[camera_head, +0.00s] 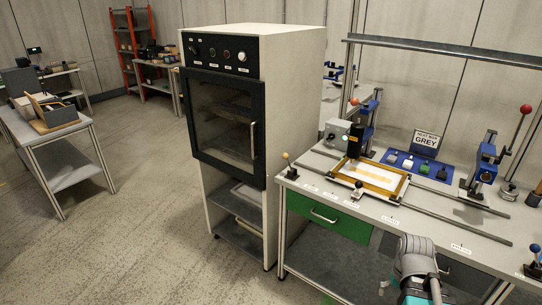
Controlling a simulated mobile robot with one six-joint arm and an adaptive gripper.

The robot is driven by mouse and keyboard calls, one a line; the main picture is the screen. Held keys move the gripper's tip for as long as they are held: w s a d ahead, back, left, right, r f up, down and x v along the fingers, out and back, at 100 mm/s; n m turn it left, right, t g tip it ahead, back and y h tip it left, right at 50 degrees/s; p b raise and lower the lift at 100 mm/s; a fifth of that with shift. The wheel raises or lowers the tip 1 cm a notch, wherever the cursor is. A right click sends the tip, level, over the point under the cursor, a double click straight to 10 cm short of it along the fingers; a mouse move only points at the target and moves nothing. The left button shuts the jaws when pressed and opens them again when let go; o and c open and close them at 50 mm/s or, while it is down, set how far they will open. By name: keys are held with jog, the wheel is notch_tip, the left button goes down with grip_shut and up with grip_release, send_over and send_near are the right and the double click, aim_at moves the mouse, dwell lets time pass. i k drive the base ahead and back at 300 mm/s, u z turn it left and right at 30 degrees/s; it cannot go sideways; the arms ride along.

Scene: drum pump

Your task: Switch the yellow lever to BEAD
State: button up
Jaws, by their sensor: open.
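A short lever with a pale tan knob (286,157) stands on a dark base at the left end of the workbench. Small white labels (390,220) run along the bench's front edge. Their words are too small to read, so I cannot make out BEAD or a lever position. My grey and teal arm (415,262) rises at the bottom right, in front of the bench. My gripper's fingers do not show.
The workbench (425,222) carries a yellow-framed plate (372,178), a blue tray (418,168), a NEXT RUN GREY sign (425,142), a red-knobbed lever (526,108) and a blue-knobbed lever (535,248). A tall oven cabinet (296,105) stands left of it.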

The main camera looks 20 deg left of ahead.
aim_at(286, 156)
jog(key=u, duration=0.8)
jog(key=k, duration=1.3)
jog(key=u, duration=0.4)
jog(key=i, duration=2.15)
jog(key=z, duration=0.65)
